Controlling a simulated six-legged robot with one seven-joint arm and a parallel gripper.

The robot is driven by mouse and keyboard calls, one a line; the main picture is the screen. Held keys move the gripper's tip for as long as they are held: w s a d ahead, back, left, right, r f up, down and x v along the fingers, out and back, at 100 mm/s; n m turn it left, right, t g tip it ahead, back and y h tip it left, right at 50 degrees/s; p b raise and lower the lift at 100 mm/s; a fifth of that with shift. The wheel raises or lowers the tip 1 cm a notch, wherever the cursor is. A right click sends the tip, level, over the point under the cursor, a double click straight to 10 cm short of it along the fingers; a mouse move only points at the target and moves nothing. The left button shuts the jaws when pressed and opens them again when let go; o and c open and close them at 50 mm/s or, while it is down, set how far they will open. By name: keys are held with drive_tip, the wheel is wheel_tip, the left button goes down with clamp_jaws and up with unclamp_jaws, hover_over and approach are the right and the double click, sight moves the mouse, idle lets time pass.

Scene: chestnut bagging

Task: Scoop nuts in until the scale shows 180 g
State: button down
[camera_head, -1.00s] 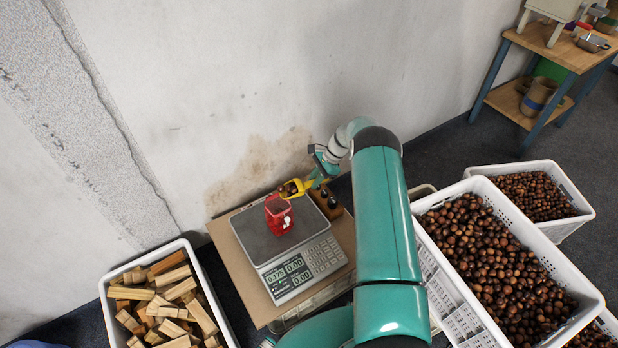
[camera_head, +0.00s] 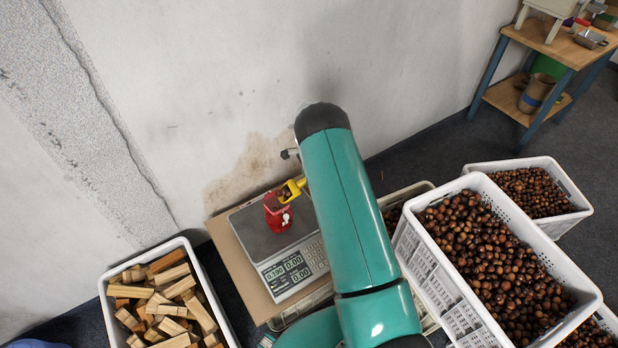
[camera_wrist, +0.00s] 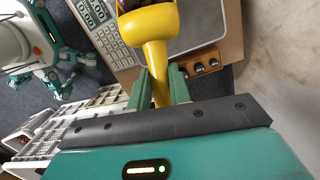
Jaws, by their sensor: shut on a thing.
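The yellow scoop (camera_head: 299,185) holds brown nuts and sits at the upper right of the red bag (camera_head: 277,218), its mouth close to the bag's top. The bag stands on the pan (camera_head: 247,231) of the scale. The scale's display (camera_head: 286,267) is lit; its top-left figure looks like 0.190, too small to be sure. My gripper (camera_wrist: 160,90) is shut on the scoop's handle in the wrist view, where the scoop's underside (camera_wrist: 150,22) hides the bag. In the head view my arm hides the gripper.
White crates of chestnuts (camera_head: 412,255) stand at right, and a crate of wood blocks (camera_head: 104,290) at left. The scale rests on a brown board (camera_head: 245,275). The wall is close behind.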

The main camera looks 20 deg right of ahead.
drive_tip(key=shift+a+r+h, duration=1)
drive_tip(key=shift+r+h, duration=0.05)
drive_tip(key=shift+h, duration=0.15)
drive_tip(key=shift+d+f+y, duration=0.4)
drive_tip(key=shift+d, duration=0.2)
drive_tip(key=d+f+y, duration=0.2)
drive_tip(key=f+y, duration=0.1)
drive_tip(key=shift+d, duration=0.1)
drive_tip(key=shift+d+f+y, duration=0.2)
drive_tip(key=shift+y, duration=0.2)
drive_tip(key=shift+w+d+y, duration=0.1)
drive_tip(key=shift+d+y, duration=0.25)
drive_tip(key=shift+y, duration=0.85)
drive_tip(key=shift+r+y, duration=0.3)
drive_tip(key=shift+r, duration=1.35)
